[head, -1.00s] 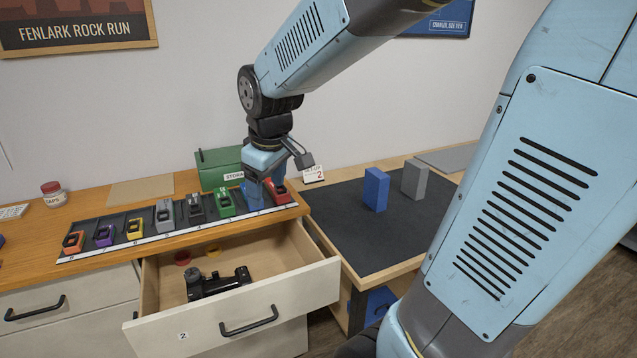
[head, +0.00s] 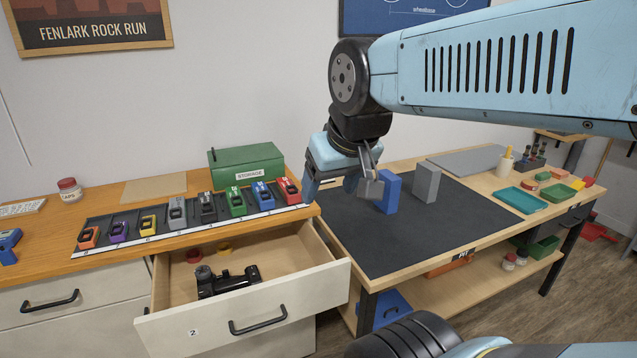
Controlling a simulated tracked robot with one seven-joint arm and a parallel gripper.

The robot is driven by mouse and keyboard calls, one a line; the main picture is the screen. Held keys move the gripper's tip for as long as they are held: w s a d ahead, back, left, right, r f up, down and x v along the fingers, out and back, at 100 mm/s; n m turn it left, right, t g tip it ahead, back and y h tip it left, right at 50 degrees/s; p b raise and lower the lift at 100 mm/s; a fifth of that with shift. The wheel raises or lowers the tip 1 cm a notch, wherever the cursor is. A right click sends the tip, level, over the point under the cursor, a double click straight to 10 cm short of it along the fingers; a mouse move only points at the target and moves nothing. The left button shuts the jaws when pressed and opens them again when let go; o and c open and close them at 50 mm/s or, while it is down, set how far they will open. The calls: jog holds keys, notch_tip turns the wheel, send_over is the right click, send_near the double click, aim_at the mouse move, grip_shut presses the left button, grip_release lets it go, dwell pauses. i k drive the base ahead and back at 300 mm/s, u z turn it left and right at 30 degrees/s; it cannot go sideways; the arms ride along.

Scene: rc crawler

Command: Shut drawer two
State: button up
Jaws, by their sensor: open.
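Drawer two (head: 222,325), a pale drawer front with a small "2" label and a black bar handle (head: 257,320), stands pulled out from the wooden cabinet. My gripper (head: 340,193) is open and points down above and behind the drawer's right end, near the bench's left edge. It looks empty and apart from the drawer. One of its fingers partly covers the view of the blue block.
A rack (head: 185,218) with several coloured pieces lines the counter above the drawer. A blue block (head: 391,191) and a grey block (head: 426,182) stand on the dark mat (head: 400,237) at right. A green storage box (head: 246,166) sits behind the rack.

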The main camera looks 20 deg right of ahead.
aim_at(301, 279)
jog(key=u, duration=0.35)
jog(key=k, duration=0.9)
jog(key=z, duration=0.35)
